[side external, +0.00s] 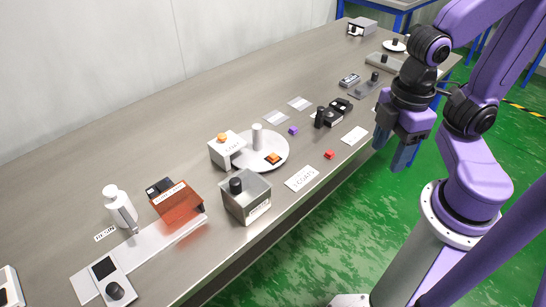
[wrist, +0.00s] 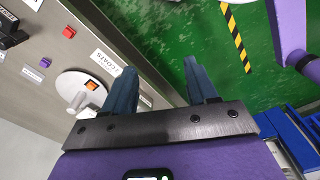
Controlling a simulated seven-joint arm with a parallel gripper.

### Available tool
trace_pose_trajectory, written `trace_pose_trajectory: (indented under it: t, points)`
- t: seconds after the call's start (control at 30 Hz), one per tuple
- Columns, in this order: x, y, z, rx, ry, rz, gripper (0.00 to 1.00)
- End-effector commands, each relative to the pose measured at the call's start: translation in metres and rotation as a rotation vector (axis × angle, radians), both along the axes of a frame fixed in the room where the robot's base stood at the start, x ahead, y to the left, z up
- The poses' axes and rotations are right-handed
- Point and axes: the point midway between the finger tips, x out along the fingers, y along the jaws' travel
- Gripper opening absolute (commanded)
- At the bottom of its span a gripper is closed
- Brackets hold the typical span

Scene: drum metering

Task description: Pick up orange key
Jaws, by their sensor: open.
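The orange key (side external: 273,158) is a small block lying on a round white plate (side external: 278,141), near its front edge. It also shows in the wrist view (wrist: 92,86), to the left of my fingers, close to the left one. My gripper (side external: 393,150) is open and empty. It hangs beyond the bench's front edge, over the green floor, to the right of the plate and well apart from the key. In the wrist view both fingers of my gripper (wrist: 160,68) are spread, with floor and bench edge between them.
A pale cylinder (side external: 257,136) stands on the plate, and a white box (side external: 226,150) with an orange top piece is beside it. A grey box with a black knob (side external: 246,197) stands in front. A red key (side external: 329,155) and a purple key (side external: 293,130) lie on the bench.

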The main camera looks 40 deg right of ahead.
Motion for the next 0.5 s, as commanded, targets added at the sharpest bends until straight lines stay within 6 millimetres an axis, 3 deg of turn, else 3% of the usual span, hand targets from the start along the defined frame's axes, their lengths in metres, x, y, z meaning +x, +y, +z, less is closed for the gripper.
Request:
trace_pose_trajectory:
  t: [0.17,0.27,0.5]
  points:
    - [0.004,0.002,0.0,0.0,0.001,-0.036,0.57]
    - [0.017,0.009,0.002,-0.002,0.004,-0.152,0.57]
    - [0.079,0.033,0.004,-0.003,0.016,-0.694,0.57]
